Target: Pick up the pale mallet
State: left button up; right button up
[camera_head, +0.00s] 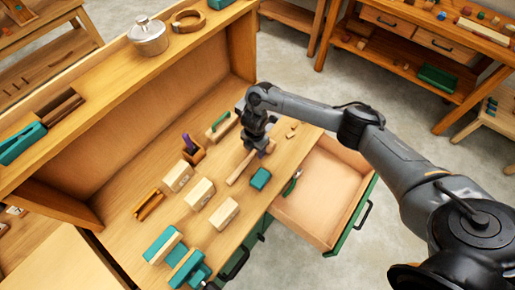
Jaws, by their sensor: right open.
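The pale mallet appears to be the long pale wooden piece (241,167) lying diagonally on the bench top. Its upper right end is hidden by my right gripper (259,150). My right gripper points down over that end with its jaws open. I cannot tell whether the fingers touch the wood. My left gripper is not in view.
Several pale blocks (199,194) stand to the left, with a small teal block (260,179) to the right. An open drawer (318,200) juts out at the right. A raised shelf (100,75) runs along the back.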

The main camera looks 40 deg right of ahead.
grip_shut()
jog(key=shift+r, duration=0.15)
dwell(0.4)
